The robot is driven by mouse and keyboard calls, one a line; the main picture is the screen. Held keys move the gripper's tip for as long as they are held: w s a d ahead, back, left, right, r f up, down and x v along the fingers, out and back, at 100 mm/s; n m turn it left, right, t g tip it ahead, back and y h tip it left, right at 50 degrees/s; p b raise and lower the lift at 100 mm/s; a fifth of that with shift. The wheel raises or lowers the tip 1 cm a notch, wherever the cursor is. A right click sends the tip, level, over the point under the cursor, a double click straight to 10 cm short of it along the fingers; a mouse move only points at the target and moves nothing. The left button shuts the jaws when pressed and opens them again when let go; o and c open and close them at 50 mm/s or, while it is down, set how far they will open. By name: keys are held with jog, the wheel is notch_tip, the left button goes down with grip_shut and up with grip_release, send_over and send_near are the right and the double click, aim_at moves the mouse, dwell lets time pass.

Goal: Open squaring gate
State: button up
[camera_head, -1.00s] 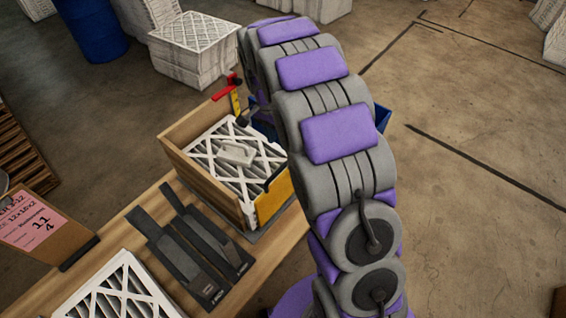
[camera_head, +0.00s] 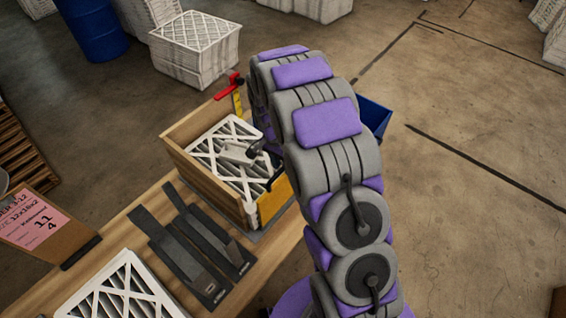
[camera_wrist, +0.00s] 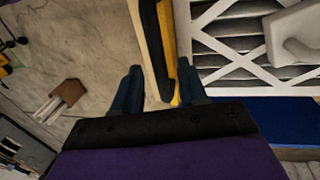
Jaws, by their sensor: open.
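The squaring gate appears to be the yellow panel (camera_head: 274,202) with a black edge at the near right corner of an open wooden box (camera_head: 208,186). A filter (camera_head: 216,150) with a white lattice lies in the box, with a pale block (camera_head: 236,152) on top. In the wrist view my gripper (camera_wrist: 160,72) is open, with its two dark fingers apart. The yellow edge (camera_wrist: 169,40), with a black strip and a wood edge beside it, runs between the fingers; whether they touch it I cannot tell. In the head view my arm hides most of the gripper.
A red-handled clamp with a yellow strip (camera_head: 237,100) stands at the box's far corner. A blue bin (camera_head: 374,116) is behind my arm. Dark metal rails (camera_head: 190,245), a label board (camera_head: 38,225) and another filter (camera_head: 122,290) occupy the bench.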

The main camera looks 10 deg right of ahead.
jog(key=shift+a, duration=0.55)
jog(key=shift+c, duration=1.3)
jog(key=shift+a, duration=0.1)
jog(key=shift+c, duration=0.8)
jog(key=shift+s+d+r, duration=0.1)
jog(key=shift+d, duration=0.3)
jog(key=shift+c, duration=1.4)
jog(key=shift+d, duration=0.15)
grip_shut()
jog(key=shift+s+d, duration=0.1)
jog(key=shift+s, duration=0.1)
